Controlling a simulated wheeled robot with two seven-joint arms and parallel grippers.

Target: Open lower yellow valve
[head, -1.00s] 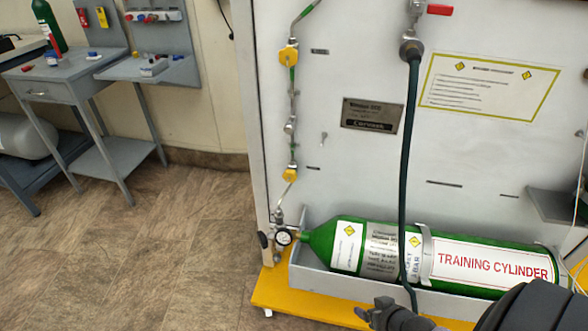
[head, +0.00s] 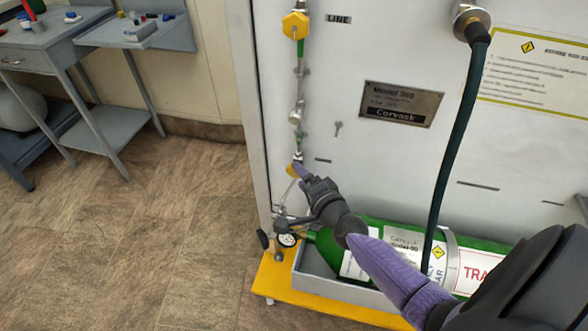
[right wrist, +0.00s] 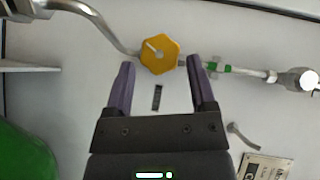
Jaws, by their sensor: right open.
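The lower yellow valve (head: 293,171) is a hexagonal knob on the thin pipe at the left of the white panel. In the head view my right gripper (head: 298,172) is at it and hides part of it. In the right wrist view the valve (right wrist: 159,54) lies just beyond and between the tips of my open right gripper (right wrist: 160,66). The two purple fingers stand apart on either side, with nothing held. A pale line marks the knob's face. The upper yellow valve (head: 295,25) is higher on the same pipe. My left gripper is not in view.
The green training cylinder (head: 393,250) lies below on a yellow base (head: 283,283), partly behind my right arm. A pressure gauge (head: 287,240) sits by its neck. A dark hose (head: 458,135) hangs down the panel to the right.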

